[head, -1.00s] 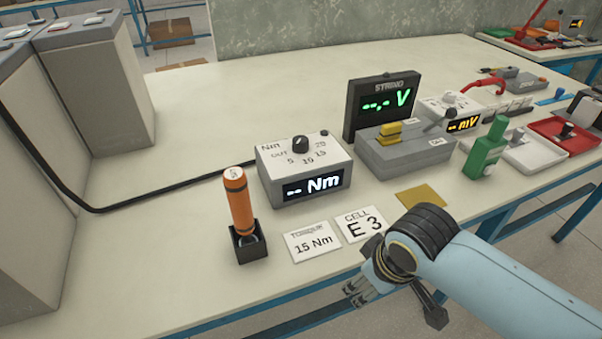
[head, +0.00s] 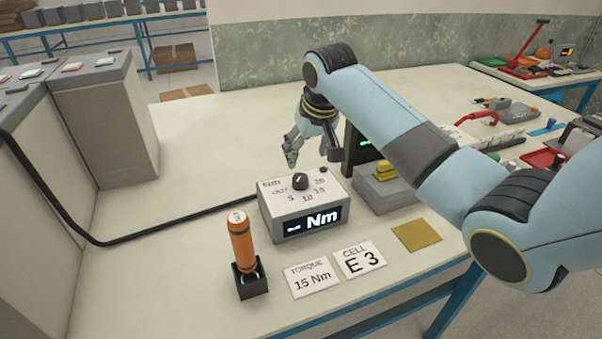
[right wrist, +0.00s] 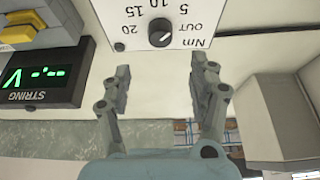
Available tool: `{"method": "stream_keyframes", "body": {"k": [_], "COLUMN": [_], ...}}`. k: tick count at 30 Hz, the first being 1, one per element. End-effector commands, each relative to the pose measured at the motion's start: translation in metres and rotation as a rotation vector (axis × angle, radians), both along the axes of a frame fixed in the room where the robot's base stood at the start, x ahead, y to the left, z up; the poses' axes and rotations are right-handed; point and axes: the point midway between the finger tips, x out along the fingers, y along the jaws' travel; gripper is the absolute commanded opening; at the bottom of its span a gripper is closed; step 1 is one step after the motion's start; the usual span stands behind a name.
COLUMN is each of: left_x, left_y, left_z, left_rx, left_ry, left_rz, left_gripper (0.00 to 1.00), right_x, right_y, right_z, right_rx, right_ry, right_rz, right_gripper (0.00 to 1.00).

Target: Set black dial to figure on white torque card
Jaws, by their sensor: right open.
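The black dial (head: 300,181) sits on top of a grey box with a white face marked OUT, 5, 10, 15 and 20. Its display (head: 312,222) reads "-- Nm". In the right wrist view the dial (right wrist: 160,33) has a white mark that appears to point towards the OUT side. The white torque card (head: 314,280) lies in front and reads 15 Nm. My right gripper (head: 290,156) is open and empty, above and behind the dial and apart from it. In the right wrist view its fingers (right wrist: 162,85) are spread, with the dial beyond them. My left gripper is not in view.
An orange torque tool (head: 240,245) stands in a black holder at left front. A white cell card (head: 360,261) reads E 3, beside a yellow pad (head: 416,235). The black STRING display (right wrist: 45,75) stands close beside the box. A black cable (head: 150,235) runs left.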

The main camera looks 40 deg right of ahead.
Motion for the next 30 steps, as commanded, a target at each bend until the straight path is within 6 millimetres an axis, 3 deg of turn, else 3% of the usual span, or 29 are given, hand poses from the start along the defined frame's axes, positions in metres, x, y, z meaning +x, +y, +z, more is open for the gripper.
{"method": "stream_keyframes", "body": {"k": [9, 15, 27, 30], "left_x": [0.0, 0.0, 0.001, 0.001], "left_y": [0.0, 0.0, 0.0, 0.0], "left_z": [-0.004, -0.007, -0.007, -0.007], "left_rx": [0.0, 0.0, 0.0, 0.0], "left_ry": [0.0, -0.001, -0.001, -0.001], "left_rz": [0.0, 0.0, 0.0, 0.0], "left_gripper": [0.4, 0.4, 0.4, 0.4], "right_x": [0.022, 0.032, 0.035, 0.035], "right_y": [-0.005, -0.007, -0.008, -0.008], "right_z": [-0.059, -0.084, -0.091, -0.091], "right_rx": [0.001, -0.001, -0.001, -0.001], "right_ry": [0.004, 0.001, 0.0, 0.0], "right_rz": [0.001, 0.002, 0.003, 0.003], "right_gripper": [0.6, 0.6, 0.6, 0.48]}}
